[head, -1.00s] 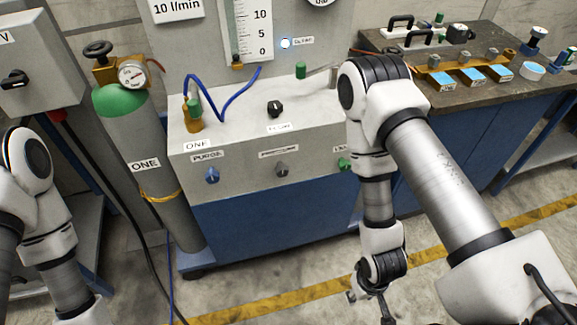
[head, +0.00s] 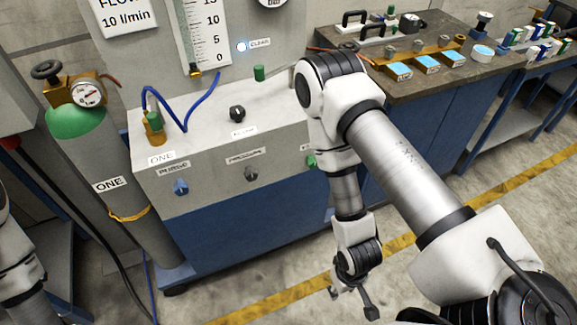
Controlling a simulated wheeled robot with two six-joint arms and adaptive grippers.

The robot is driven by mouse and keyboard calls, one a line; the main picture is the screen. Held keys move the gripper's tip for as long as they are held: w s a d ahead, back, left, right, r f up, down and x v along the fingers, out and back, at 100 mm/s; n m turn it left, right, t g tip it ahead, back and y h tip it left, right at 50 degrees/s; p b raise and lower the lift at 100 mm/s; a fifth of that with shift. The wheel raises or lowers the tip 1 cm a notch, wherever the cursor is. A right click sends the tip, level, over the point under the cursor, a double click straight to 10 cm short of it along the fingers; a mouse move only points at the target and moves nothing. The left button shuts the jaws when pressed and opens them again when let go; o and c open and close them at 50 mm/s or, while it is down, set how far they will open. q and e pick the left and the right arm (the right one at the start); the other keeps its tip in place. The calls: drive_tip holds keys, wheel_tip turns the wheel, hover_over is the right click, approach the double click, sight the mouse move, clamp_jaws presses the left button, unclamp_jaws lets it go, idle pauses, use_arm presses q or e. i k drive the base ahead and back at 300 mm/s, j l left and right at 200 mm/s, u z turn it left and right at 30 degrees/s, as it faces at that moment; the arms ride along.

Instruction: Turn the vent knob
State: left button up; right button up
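The grey and blue cabinet (head: 225,245) has a row of knobs on its front. A blue knob (head: 181,187) sits under the PURGE label and a grey knob (head: 251,174) sits under a label that seems to read PRESSURE. A green knob (head: 311,161) is at the right, partly behind my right arm; its label is mostly hidden. I cannot read which knob is marked vent. My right gripper (head: 352,303) hangs low in front of the cabinet, below and apart from the knobs, with its fingers spread and empty. My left gripper is out of view; only part of that arm shows.
A black knob (head: 237,114) and a green-capped fitting (head: 259,73) are on the cabinet's top. A gas cylinder (head: 85,165) marked ONE stands at left. A workbench (head: 420,84) with trays is at right. The floor (head: 255,300) in front is clear.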

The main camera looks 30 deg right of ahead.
sight(311, 161)
drive_tip(key=k+l+z, duration=0.15)
drive_tip(key=z, duration=0.25)
drive_tip(key=k+l+z, duration=0.15)
drive_tip(key=z, duration=0.25)
drive_tip(key=k+l+z, duration=0.1)
drive_tip(key=l+z, duration=0.3)
